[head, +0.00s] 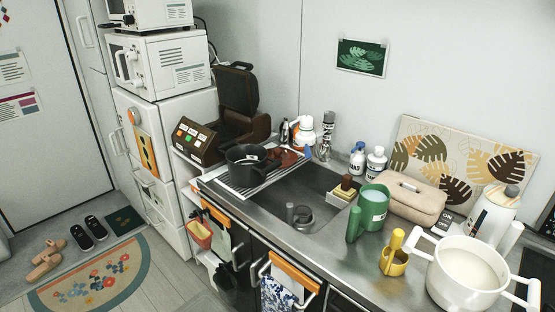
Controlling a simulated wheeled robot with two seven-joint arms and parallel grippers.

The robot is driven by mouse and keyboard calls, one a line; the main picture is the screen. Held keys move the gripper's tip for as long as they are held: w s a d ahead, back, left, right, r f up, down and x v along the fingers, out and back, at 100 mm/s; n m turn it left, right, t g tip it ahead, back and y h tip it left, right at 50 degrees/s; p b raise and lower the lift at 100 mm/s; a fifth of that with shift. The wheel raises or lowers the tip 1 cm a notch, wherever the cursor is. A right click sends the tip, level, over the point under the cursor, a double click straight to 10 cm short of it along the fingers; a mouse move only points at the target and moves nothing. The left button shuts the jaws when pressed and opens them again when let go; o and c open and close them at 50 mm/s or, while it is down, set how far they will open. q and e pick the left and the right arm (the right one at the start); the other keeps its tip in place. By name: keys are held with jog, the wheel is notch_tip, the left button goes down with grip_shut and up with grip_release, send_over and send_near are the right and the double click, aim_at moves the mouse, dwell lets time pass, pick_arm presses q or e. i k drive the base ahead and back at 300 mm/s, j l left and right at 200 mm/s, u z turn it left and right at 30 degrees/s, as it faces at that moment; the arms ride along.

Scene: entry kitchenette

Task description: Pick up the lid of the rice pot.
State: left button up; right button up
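No object here is clearly marked as the rice pot. A brown cooker (203,143) with coloured buttons stands behind the sink's left end, its dark lid (237,90) tilted up and open. A black pot (247,160) with a handle sits on the drying rack, and I cannot tell whether a lid covers it. A large white pot (442,277) with two looped handles stands at the front right of the counter. A pale, smooth surface shows inside its rim; I cannot tell whether this is contents or a lid. Neither of my grippers is in view.
The sink (279,188) lies mid-counter beside the drying rack (238,188). Open floor (165,272) lies at left.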

aim_at(288, 157)
jog(key=i+j, duration=0.95)
jog(key=z, duration=1.3)
